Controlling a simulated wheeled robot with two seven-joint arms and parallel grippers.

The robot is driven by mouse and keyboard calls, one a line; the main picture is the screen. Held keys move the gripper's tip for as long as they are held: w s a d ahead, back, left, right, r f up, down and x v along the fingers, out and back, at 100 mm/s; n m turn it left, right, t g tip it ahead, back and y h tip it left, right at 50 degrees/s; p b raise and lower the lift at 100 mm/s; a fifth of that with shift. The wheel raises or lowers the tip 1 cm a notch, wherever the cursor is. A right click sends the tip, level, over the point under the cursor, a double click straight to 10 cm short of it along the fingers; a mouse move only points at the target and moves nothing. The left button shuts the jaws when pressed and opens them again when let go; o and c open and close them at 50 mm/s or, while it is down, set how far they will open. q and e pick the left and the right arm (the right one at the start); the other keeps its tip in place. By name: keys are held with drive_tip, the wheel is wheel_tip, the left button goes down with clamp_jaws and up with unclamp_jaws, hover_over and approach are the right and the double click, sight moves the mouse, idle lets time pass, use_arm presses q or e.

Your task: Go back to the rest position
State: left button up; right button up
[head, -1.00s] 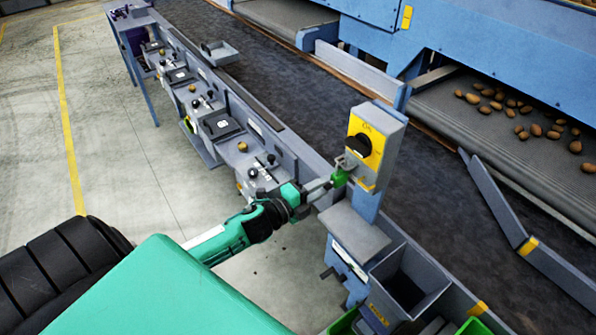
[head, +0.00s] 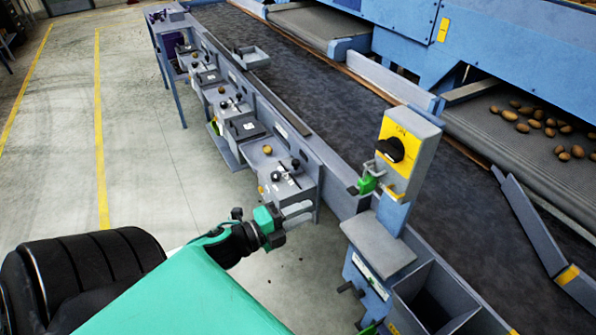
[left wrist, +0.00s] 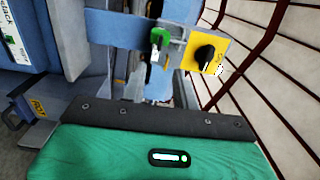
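My left gripper (head: 299,212) is left of and below the switch post in the head view, apart from it. Its two grey fingers look spread with nothing between them. In the left wrist view only the green gripper housing (left wrist: 120,152) shows, not the fingertips. A green padlock (head: 367,184) hangs at the left side of the yellow-faced switch box (head: 411,150), which has a black knob. The padlock also shows in the left wrist view (left wrist: 157,42), beside the yellow switch plate (left wrist: 211,63). My right gripper is not in view.
A row of grey stations (head: 246,128) lines the dark conveyor belt (head: 330,110). A grey open bin (head: 437,290) stands below the switch post at the right. Potatoes (head: 530,115) lie on the far belt. The concrete floor (head: 150,150) at left is clear.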

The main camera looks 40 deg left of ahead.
use_arm(q)
drive_tip(key=shift+s+a, duration=0.1)
drive_tip(key=shift+s, duration=0.15)
idle(0.4)
drive_tip(key=a+f+n+g+y, duration=0.2)
drive_tip(key=a+f+n+y, duration=0.15)
drive_tip(key=f, duration=0.75)
drive_tip(key=a+f+n+g+y, duration=0.15)
drive_tip(key=a+f+n, duration=0.25)
drive_tip(key=f, duration=0.8)
drive_tip(key=s+f+n+g+y, duration=0.15)
drive_tip(key=s+f, duration=0.25)
drive_tip(key=f, duration=0.4)
drive_tip(key=s+f+n+g, duration=0.2)
drive_tip(key=s+f+n, duration=0.15)
drive_tip(key=f, duration=0.55)
drive_tip(key=s+d+f+n+g, duration=0.2)
drive_tip(key=s+d+f+g, duration=0.1)
drive_tip(key=s+f, duration=0.4)
drive_tip(key=s+d+f+n+g, duration=0.2)
drive_tip(key=s+d+f, duration=0.4)
drive_tip(key=s, duration=0.5)
drive_tip(key=s+d+f+n+g, duration=0.3)
drive_tip(key=s+d+f+g, duration=0.1)
drive_tip(key=s+f, duration=0.5)
drive_tip(key=shift+s+d+f, duration=0.4)
drive_tip(key=shift+d+f, duration=0.15)
drive_tip(key=shift+f, duration=0.2)
drive_tip(key=shift+w, duration=0.1)
